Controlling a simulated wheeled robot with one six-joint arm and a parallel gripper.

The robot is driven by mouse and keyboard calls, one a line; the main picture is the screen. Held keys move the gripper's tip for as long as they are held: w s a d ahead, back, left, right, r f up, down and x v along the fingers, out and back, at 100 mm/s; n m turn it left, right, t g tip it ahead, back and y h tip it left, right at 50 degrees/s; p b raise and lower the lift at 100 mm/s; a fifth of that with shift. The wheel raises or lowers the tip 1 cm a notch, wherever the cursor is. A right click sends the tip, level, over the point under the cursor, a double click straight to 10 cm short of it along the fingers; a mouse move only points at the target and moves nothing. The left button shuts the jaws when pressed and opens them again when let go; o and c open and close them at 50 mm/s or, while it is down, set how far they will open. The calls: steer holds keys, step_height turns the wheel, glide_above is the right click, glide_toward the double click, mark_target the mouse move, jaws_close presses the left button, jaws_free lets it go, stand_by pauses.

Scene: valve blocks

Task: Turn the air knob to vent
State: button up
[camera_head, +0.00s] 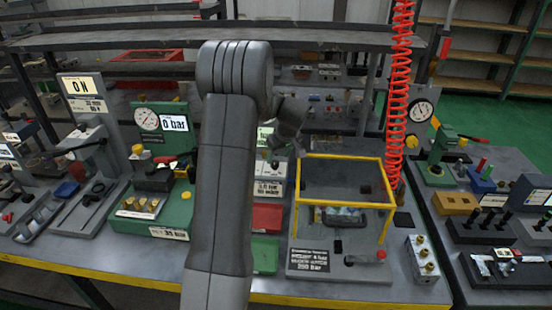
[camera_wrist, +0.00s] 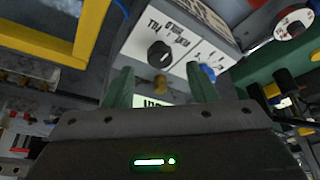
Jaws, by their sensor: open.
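A black round knob (camera_wrist: 160,53) sits on the pale face of a box (camera_wrist: 190,48) in the wrist view, just beyond my fingertips. Lettering is printed beside it, tilted and too small to read surely. A small brass fitting (camera_wrist: 160,84) and a blue part (camera_wrist: 207,72) show nearer my fingers. My gripper (camera_wrist: 160,86) is open, its two green fingers apart with nothing held; the knob lies ahead of the gap, and no contact shows. In the head view my gripper (camera_head: 286,128) is partly hidden by my arm, above a pale box (camera_head: 271,172); the knob cannot be made out there.
A yellow-framed guard (camera_head: 345,205) stands right of the box; its frame (camera_wrist: 92,30) shows upper left in the wrist view. A red coiled hose (camera_head: 400,90) hangs behind it. A green unit with a "0 bar" display (camera_head: 174,122) stands left. Red (camera_head: 267,217) and green trays lie in front.

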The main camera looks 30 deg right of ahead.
mark_target(275, 163)
steer(key=shift+x, duration=1.9)
steer(key=c, duration=1)
steer(key=m+h+b, duration=0.1)
steer(key=m+b, duration=0.1)
steer(key=m, duration=0.1)
steer(key=shift+a, duration=0.15)
steer(key=m+h+b, duration=0.1)
steer(key=m, duration=0.2)
steer(key=m+h+b, duration=0.1)
steer(key=m, duration=0.1)
steer(key=shift+w+a+m+g, duration=0.15)
steer(key=shift+m+g, duration=0.25)
steer(key=shift+r+b, duration=0.1)
steer(key=shift+b, duration=0.2)
